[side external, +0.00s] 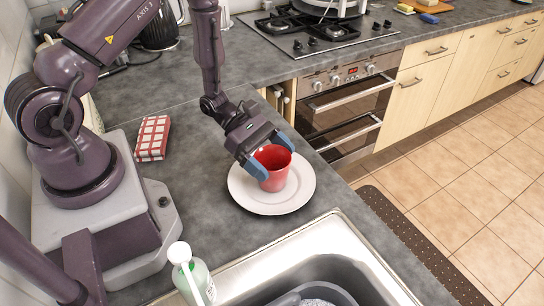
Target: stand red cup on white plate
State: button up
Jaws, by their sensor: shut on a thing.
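The red cup (277,175) appears upright over the white plate (296,199), near the plate's middle. I cannot tell whether its base touches the plate. The white plate lies flat on the dark grey worktop, between the sink and the oven. My gripper (268,158) reaches in from the upper left. Its blue fingertips are shut on the red cup, one at the near left side and one at the far right of the rim.
A metal sink (330,262) is at the front, with a green soap bottle (192,277) at its left edge. A red-and-white checked cloth (153,138) lies left of the plate. A hob (316,32) is at the back. The worktop around the plate is clear.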

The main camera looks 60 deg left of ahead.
jog(key=shift+f, duration=0.15)
jog(key=o, duration=0.8)
